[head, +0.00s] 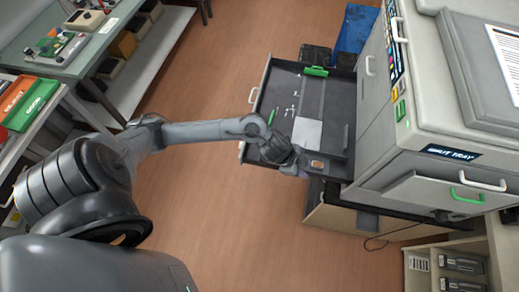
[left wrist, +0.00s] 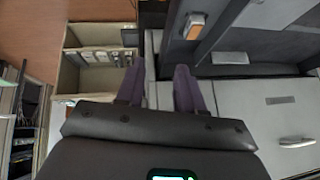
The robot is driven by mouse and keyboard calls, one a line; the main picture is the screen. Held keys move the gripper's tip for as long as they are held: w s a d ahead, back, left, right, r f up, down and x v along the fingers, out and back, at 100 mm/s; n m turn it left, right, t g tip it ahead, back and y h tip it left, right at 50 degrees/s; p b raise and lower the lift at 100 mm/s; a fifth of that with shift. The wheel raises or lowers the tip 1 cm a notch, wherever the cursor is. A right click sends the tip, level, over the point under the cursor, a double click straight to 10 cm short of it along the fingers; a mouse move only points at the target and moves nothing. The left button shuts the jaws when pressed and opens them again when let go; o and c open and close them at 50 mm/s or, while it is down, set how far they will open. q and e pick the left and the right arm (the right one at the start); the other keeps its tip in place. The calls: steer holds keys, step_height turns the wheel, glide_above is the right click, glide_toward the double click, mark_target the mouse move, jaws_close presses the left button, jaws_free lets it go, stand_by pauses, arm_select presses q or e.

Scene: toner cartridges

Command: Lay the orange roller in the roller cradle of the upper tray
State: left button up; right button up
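The pulled-out dark tray (head: 266,92) of the printer holds a small orange piece with a pale surround (head: 318,163) near its front end. It also shows in the left wrist view (left wrist: 196,26); I cannot tell for sure that it is the orange roller. Small white fittings (head: 290,111) stand on the tray floor; which part is the roller cradle is unclear. My left gripper (head: 298,168) is over the tray's near end, just left of the orange piece. In the left wrist view its two fingers (left wrist: 159,85) are apart, with nothing seen between them. My right gripper is out of view.
The large grey printer (head: 400,150) stands right of the tray. A green-handled piece (head: 316,71) and a green stick (head: 272,116) lie in the tray. A blue crate (head: 355,30) is behind. A workbench (head: 75,55) is at left, with clear floor (head: 220,90) between.

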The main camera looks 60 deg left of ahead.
arm_select(q)
steer(key=s+d+r+n+t+y, duration=0.1)
steer(key=s+d+r+n+t, duration=0.1)
steer(key=s+d, duration=0.3)
steer(key=s+a+r+n+g+y, duration=0.1)
steer(key=s+a+n+g, duration=0.1)
steer(key=s, duration=0.5)
steer(key=s+a+r+n+g+y, duration=0.1)
steer(key=s+a+r+n+g, duration=0.1)
steer(key=s, duration=0.4)
steer(key=shift+s+a+n+y, duration=0.3)
steer(key=shift+s+a+n, duration=0.15)
steer(key=shift+n, duration=0.55)
steer(key=shift+r, duration=0.2)
step_height(320, 180, up, 20)
steer(key=f+p, duration=0.1)
steer(key=p, duration=1.9)
step_height(320, 180, down, 45)
steer(key=b, duration=4.6)
steer(key=shift+f, duration=0.2)
steer(key=shift+w+r, duration=0.1)
steer(key=shift+c, duration=0.3)
